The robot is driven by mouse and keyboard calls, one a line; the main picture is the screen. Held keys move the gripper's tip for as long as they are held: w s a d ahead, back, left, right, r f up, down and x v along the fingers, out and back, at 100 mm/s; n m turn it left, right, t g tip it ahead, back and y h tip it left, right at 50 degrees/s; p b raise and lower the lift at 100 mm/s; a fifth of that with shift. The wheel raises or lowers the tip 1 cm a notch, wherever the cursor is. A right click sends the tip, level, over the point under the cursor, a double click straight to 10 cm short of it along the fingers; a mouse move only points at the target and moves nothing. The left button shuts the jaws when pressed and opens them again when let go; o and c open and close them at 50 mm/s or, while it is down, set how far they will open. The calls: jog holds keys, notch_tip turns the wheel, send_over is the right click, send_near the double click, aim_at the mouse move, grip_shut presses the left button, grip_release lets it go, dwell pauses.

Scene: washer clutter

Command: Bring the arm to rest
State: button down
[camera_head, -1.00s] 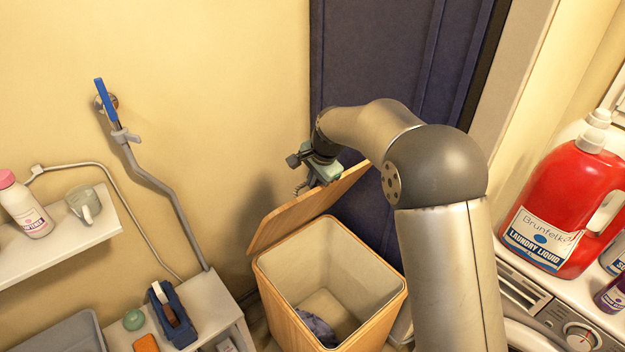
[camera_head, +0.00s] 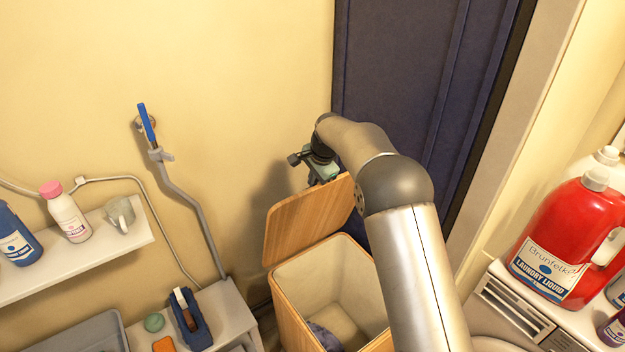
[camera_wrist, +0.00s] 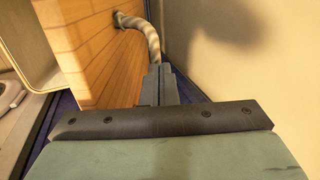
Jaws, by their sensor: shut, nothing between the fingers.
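My arm reaches from the bottom right over a wooden laundry basket (camera_head: 290,318), and its end is behind the basket's raised lid (camera_head: 305,220). My gripper (camera_wrist: 158,84) is shut and empty in the wrist view. Its fingers point along a wooden slatted surface with a rope handle (camera_wrist: 143,30) just beyond the tips; whether they touch it I cannot tell. In the head view the fingertips are hidden behind the lid's top edge. A dark cloth (camera_head: 325,335) lies inside the basket.
A dark blue door (camera_head: 400,80) stands behind my arm. A red laundry liquid jug (camera_head: 570,235) is on the washer at right. A wall shelf (camera_head: 95,250) with bottles and a mug (camera_head: 120,213) is at left, above a tape dispenser (camera_head: 190,318).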

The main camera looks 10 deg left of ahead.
notch_tip(320, 180, up, 10)
jog(key=d+p, duration=0.1)
jog(key=p, duration=0.4)
jog(key=s+d+r+n, duration=0.1)
jog(key=s+d+r, duration=0.25)
jog(key=d, duration=0.25)
jog(key=s+d+r+n, duration=0.1)
jog(key=s+d+r, duration=0.2)
jog(key=s+d, duration=0.25)
jog(key=s+d+r+n+h, duration=0.2)
jog(key=s+d+n, duration=0.1)
jog(key=s+d, duration=1.35)
jog(key=s+d+f+n, duration=0.1)
jog(key=s+d+f, duration=0.1)
jog(key=s, duration=0.6)
jog(key=s+d+f+n+g+h, duration=0.1)
jog(key=s+f+n, duration=0.1)
jog(key=s, duration=0.7)
jog(key=shift+s+d+f+b, duration=0.15)
jog(key=shift+d+f+b, duration=0.2)
jog(key=shift+f, duration=0.35)
